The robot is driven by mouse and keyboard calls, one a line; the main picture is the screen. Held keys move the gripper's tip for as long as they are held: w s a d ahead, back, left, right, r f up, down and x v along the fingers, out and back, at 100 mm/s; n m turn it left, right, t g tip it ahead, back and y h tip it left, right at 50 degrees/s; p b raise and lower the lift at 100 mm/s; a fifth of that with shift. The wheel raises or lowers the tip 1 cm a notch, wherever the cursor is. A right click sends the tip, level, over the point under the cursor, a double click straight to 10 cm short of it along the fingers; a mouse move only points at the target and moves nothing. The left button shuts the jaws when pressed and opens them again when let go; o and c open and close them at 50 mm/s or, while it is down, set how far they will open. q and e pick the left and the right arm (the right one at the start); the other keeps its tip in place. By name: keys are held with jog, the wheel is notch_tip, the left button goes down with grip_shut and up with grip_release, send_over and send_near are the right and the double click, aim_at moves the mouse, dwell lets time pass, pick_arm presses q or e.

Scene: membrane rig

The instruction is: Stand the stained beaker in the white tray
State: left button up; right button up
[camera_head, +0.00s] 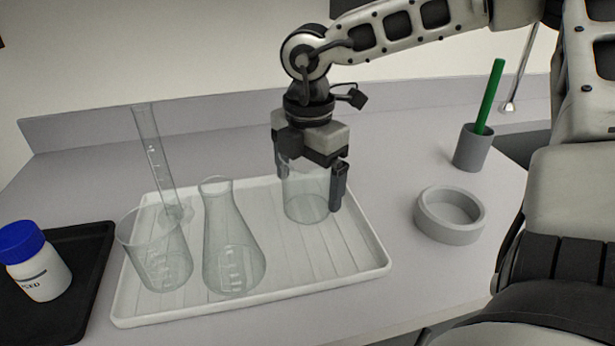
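A clear glass beaker (306,196) is upright at the right rear of the white tray (350,278). Its base looks to be on or just above the tray floor. My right gripper (312,184) points down over it, with one finger on each side, and looks shut on its wall. The gripper body hides the beaker's rim. A second clear beaker (163,262), with white markings, stands at the tray's left front. I cannot make out a stain on either beaker. My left gripper is not in view.
A conical flask (235,262) and a tall glass cylinder (158,165) stand in the tray's left half. A blue-capped bottle (40,275) is on a black tray (85,262) at left. A grey dish (449,232) and a grey cup (472,150) with a green stick (489,98) stand at right.

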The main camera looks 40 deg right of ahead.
jog(key=shift+r+p, duration=0.25)
jog(key=shift+p, duration=0.1)
notch_tip(320, 180, up, 12)
jog(key=shift+s+f, duration=0.1)
jog(key=shift+f, duration=0.05)
dwell(0.5)
